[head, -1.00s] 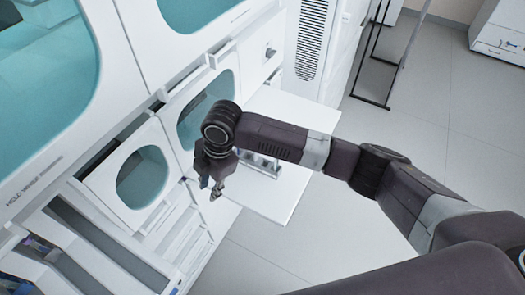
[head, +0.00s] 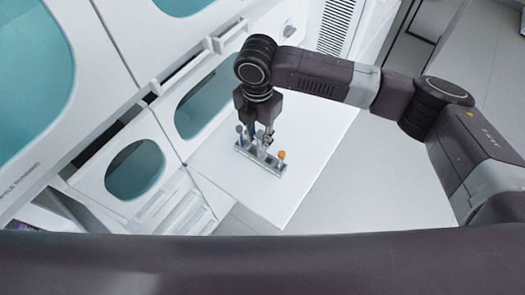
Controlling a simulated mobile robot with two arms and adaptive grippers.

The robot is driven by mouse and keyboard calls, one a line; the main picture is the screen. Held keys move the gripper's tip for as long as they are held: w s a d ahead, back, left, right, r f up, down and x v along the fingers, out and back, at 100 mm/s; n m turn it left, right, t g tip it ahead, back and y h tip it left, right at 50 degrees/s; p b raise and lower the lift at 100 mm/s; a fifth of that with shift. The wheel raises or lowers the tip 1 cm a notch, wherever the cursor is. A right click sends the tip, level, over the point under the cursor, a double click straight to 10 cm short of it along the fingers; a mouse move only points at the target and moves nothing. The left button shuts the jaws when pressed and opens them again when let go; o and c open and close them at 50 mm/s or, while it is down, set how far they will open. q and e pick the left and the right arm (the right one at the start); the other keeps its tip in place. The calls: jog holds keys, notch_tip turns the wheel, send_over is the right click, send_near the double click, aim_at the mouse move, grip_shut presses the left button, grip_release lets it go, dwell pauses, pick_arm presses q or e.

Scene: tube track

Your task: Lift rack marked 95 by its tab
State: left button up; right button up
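A small grey rack (head: 262,160) sits on a white shelf or table at the centre of the head view. It holds a few tubes, one with an orange cap (head: 282,155) and one with a dark cap at its left end. No number is legible on it, and its tab cannot be made out. My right gripper (head: 260,140) points down at the middle of the rack and hides part of it. Its fingers overlap the rack in the picture; whether they touch or grip anything is too small to tell. My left gripper is out of view.
The white surface (head: 285,205) around the rack is otherwise clear. White cabinets with teal windows (head: 135,168) stand close on the left. Open floor (head: 350,200) lies to the right. My own dark arm part crosses the bottom.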

aim_at(260, 148)
jog(key=f, duration=0.1)
jog(key=f+p, duration=0.1)
jog(key=f, duration=0.3)
jog(key=shift+w+d+f+p, duration=0.15)
jog(key=shift+w+f+p, duration=0.1)
jog(key=shift+p, duration=0.15)
jog(key=shift+f, duration=0.3)
jog(key=c, duration=0.6)
grip_shut()
